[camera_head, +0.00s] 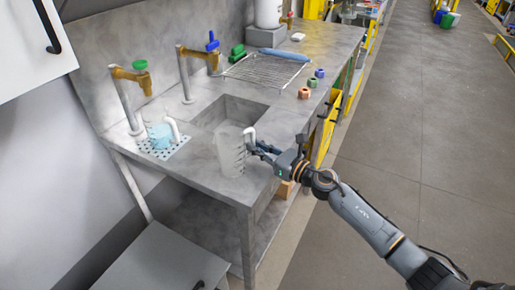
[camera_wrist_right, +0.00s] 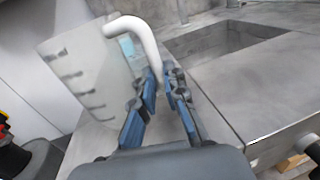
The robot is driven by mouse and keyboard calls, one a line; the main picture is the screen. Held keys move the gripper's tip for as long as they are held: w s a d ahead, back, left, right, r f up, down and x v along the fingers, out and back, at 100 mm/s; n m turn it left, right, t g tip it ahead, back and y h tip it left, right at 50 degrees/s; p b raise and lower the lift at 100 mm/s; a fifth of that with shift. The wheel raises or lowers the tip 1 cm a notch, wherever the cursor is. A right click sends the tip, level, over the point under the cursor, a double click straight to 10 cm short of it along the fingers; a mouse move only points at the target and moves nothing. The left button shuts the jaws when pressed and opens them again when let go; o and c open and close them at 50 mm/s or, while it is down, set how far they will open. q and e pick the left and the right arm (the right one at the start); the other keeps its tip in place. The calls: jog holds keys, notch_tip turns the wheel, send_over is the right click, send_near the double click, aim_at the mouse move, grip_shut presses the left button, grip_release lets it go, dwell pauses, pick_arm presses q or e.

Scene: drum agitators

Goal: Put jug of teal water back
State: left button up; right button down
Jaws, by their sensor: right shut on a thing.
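A clear jug (camera_head: 230,152) with dark graduation marks and a white handle is at the front of the counter, beside the sink; I see no teal in it. My right gripper (camera_head: 256,145) is shut on its handle (camera_wrist_right: 141,38). I cannot tell whether the jug's base touches the counter. Another jug with teal water (camera_head: 160,136) and a white handle stands on a pale blue perforated mat (camera_head: 181,150) at the counter's left end. Part of the teal shows behind the held jug in the right wrist view (camera_wrist_right: 127,46). My left gripper is not in view.
The sink (camera_head: 228,108) lies behind the held jug. Two brass taps, one with a green knob (camera_head: 139,65) and one with a blue knob (camera_head: 213,41), stand along the back. A wire rack (camera_head: 262,70) and small coloured nuts lie farther along the counter.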

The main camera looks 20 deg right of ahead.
jog(key=shift+f, duration=0.2)
jog(key=c, duration=1.4)
grip_release()
jog(key=shift+r, duration=0.1)
